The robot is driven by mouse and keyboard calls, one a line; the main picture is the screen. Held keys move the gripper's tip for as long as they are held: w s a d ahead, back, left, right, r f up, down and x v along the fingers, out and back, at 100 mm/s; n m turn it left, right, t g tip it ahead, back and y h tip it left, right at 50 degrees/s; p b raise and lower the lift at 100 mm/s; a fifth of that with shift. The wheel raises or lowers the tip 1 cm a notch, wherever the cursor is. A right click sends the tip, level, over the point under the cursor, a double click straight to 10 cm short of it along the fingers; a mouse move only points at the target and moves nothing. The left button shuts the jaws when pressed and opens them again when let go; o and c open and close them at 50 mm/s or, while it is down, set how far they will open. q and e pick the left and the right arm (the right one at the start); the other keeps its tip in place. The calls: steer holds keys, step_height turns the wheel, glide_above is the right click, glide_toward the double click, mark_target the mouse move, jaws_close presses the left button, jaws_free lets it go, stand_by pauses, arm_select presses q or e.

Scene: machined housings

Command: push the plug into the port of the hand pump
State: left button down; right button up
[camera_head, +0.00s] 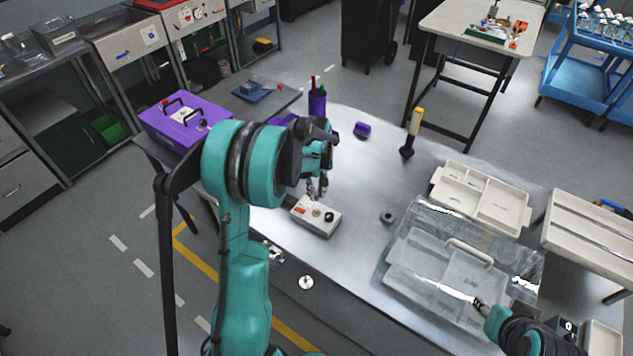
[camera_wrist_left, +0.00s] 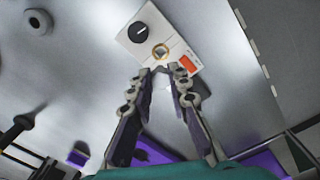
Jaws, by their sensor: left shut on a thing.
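The hand pump appears to be a white box (camera_head: 316,216) on the metal table in the head view. In the left wrist view, the box (camera_wrist_left: 148,29) has a black knob, an orange patch and a brass-ringed round port (camera_wrist_left: 161,51). My left gripper (camera_head: 317,190) points down just over the box. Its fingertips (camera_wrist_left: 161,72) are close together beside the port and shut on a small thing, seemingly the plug. The plug is mostly hidden by the fingers, and its contact with the port cannot be told. My right gripper (camera_head: 480,303) is at the lower right, over a clear-covered tray.
A grey ring (camera_head: 387,217) and a yellow-handled tool (camera_head: 413,132) stand right of the box. A divided tray (camera_head: 480,197) and the clear-covered tray (camera_head: 402,280) fill the table's right side. A purple case (camera_head: 187,122) is at left. Bare table surrounds the box.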

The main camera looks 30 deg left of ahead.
mark_target(316, 208)
arm_select(q)
steer(key=shift+f, duration=0.1)
steer(key=shift+a, duration=0.1)
steer(key=shift+f+b, duration=0.1)
steer(key=shift+b, duration=0.25)
steer(key=shift+f+b, duration=3.4)
steer(key=shift+f, duration=0.7)
steer(key=shift+f, duration=0.25)
steer(key=c, duration=1.4)
jaws_free()
steer(key=shift+o, duration=0.2)
steer(key=shift+r, duration=0.1)
